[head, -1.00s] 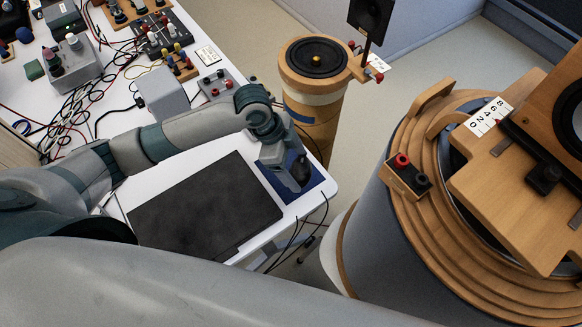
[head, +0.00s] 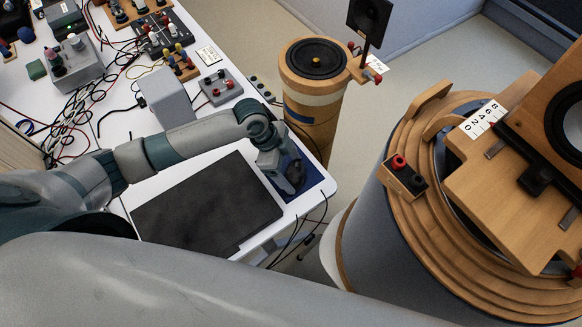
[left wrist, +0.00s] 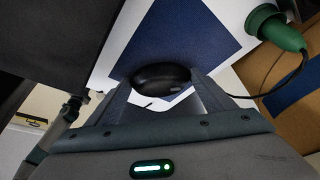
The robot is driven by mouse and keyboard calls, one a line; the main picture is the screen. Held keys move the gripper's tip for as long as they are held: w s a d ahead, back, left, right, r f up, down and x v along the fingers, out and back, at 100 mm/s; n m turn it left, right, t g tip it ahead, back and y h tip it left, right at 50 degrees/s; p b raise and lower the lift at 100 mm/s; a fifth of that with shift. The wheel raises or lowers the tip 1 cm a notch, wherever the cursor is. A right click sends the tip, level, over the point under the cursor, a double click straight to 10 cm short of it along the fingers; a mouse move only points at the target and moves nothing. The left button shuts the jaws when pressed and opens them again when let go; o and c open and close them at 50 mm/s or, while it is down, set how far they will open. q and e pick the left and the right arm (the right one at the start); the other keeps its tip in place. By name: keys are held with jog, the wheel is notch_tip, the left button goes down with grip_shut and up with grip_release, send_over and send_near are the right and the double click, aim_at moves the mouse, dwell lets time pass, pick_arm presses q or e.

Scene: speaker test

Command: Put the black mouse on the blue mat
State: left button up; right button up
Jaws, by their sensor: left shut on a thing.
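The black mouse (head: 295,173) is between the fingers of my left gripper (head: 284,178), which is shut on it. In the head view the mouse is over the blue mat (head: 314,181) at the table's right end. In the left wrist view the mouse (left wrist: 160,74) sits between both fingertips (left wrist: 162,88). There it overlaps the near edge of the mat (left wrist: 188,38), with white table showing below. I cannot tell whether the mouse touches the mat. My right gripper is not in view.
A dark flat panel (head: 207,206) lies on the white table (head: 185,163), left of the mat. A grey box (head: 167,98) and tangled cables (head: 72,117) stand farther back. A wooden cylinder (head: 314,130) stands beyond the table edge, and a large round apparatus (head: 372,235) stands right.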

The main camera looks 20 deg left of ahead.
pick_arm(q)
jog(key=shift+f, duration=0.15)
jog(key=o, duration=1)
jog(key=shift+o, duration=0.2)
jog(key=shift+a+r, duration=0.15)
jog(key=shift+r, duration=0.25)
jog(key=b+v, duration=0.2)
jog(key=v, duration=0.9)
jog(key=shift+r, duration=0.15)
